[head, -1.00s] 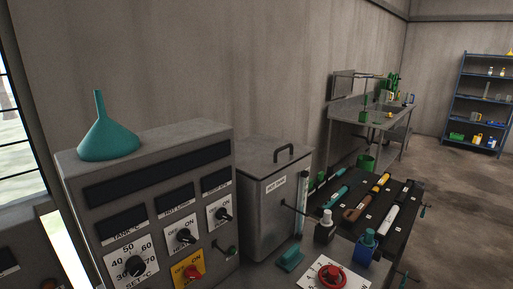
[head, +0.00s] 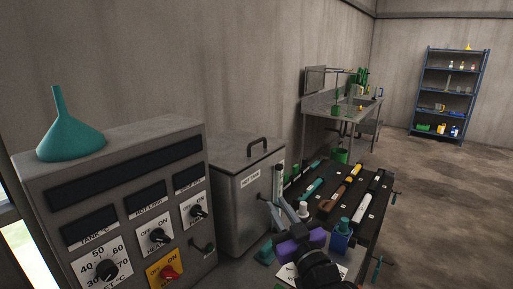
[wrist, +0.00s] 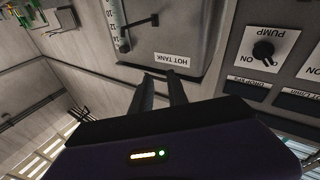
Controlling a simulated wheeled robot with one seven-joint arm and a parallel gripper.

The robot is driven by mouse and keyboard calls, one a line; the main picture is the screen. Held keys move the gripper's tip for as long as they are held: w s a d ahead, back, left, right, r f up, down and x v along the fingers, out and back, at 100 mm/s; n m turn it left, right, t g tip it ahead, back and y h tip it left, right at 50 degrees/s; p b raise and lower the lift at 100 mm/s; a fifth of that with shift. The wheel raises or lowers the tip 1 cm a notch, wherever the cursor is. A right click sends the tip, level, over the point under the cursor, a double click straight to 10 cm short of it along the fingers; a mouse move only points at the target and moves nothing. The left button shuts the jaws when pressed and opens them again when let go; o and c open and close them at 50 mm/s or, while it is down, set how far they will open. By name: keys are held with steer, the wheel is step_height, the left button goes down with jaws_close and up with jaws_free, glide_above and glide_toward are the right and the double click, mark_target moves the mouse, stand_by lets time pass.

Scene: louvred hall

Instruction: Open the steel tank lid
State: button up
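The steel tank (head: 240,207) is a grey box labelled "HOT TANK" beside the control panel. Its flat lid (head: 228,146) lies level on top and looks shut, with a dark arched handle (head: 257,141) standing up from it. My gripper (head: 276,205) is in front of the tank's right side, lower than the lid and apart from the handle. In the wrist view, which is upside down, my gripper's two dark fingers (wrist: 162,75) stand apart with nothing between them, before the tank's labelled front (wrist: 180,40). The handle is not in the wrist view.
The control panel (head: 130,160) stands left of the tank with a teal funnel (head: 70,138) on top. A sight tube (head: 279,182) runs up the tank's right edge. Open floor lies beyond.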

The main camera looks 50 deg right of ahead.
steer(key=w+d+r+n+y, duration=0.25)
steer(key=d+r+n, duration=0.25)
steer(key=d+r, duration=0.3)
steer(key=w+d+r+n+y, duration=0.1)
steer(key=w+d+r+n, duration=0.2)
steer(key=d+r+n, duration=0.35)
steer(key=n+g+y, duration=0.2)
steer(key=n+y, duration=0.5)
steer(key=n, duration=0.4)
glide_toward(258, 142)
steer(key=r+x, duration=0.1)
steer(key=x, duration=0.2)
steer(key=shift+f+p+x, duration=0.25)
steer(key=shift+p+x, duration=0.25)
steer(key=shift+x, duration=1.45)
steer(key=shift+f+p+x, duration=0.2)
steer(key=shift+p+x, duration=0.3)
steer(key=shift+x, duration=1.45)
steer(key=shift+s, duration=0.1)
jaws_close()
